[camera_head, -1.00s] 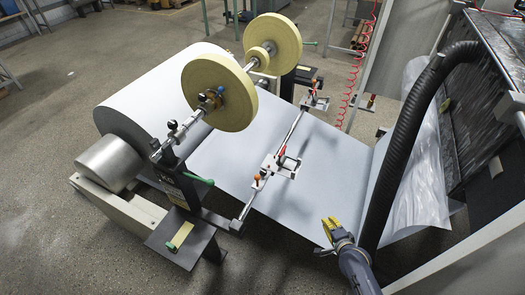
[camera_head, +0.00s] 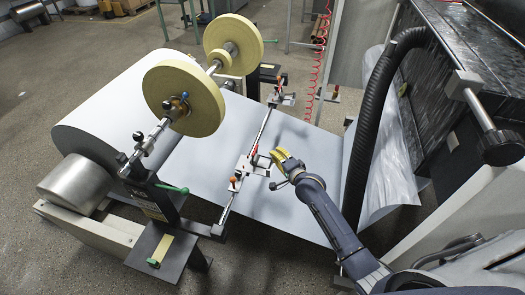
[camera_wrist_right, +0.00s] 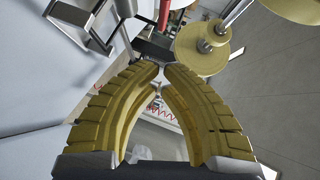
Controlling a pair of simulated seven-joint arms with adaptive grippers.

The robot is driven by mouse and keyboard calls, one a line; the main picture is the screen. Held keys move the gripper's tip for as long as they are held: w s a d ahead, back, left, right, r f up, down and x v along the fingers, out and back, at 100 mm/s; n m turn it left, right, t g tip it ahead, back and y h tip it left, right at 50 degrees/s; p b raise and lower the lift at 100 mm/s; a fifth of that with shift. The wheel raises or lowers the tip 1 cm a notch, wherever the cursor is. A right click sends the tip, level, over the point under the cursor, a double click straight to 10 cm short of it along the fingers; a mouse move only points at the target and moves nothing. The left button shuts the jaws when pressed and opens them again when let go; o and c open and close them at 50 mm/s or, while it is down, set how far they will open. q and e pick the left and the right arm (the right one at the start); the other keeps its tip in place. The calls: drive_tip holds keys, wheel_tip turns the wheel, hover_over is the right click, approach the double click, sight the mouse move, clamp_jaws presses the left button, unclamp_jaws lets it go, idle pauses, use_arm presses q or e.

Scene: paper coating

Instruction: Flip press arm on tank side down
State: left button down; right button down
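A clamp-like metal press arm assembly (camera_head: 252,163) with a red-tipped lever sits on the near part of a long steel rod (camera_head: 230,207) across the white paper sheet. A similar assembly (camera_head: 283,96) is at the rod's far end. I cannot tell which is on the tank side. My right gripper (camera_head: 284,160), with yellow fingers, is close to the right of the near assembly; contact cannot be made out. In the right wrist view its fingertips (camera_wrist_right: 163,72) are a small gap apart, with nothing visibly held. Metal bracket parts (camera_wrist_right: 85,20) show at upper left there. My left gripper is not in view.
A big paper roll (camera_head: 110,115) and two yellow discs (camera_head: 184,99) on a shaft stand to the left. A black ribbed hose (camera_head: 368,130) rises close to my right arm. A dark machine panel (camera_head: 450,60) is at right.

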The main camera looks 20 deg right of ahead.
sight(256, 157)
drive_tip(key=w+a+f, duration=0.2)
drive_tip(key=w+a, duration=0.1)
drive_tip(key=w, duration=0.2)
drive_tip(key=shift+w+a, duration=0.3)
drive_tip(key=shift+a, duration=0.1)
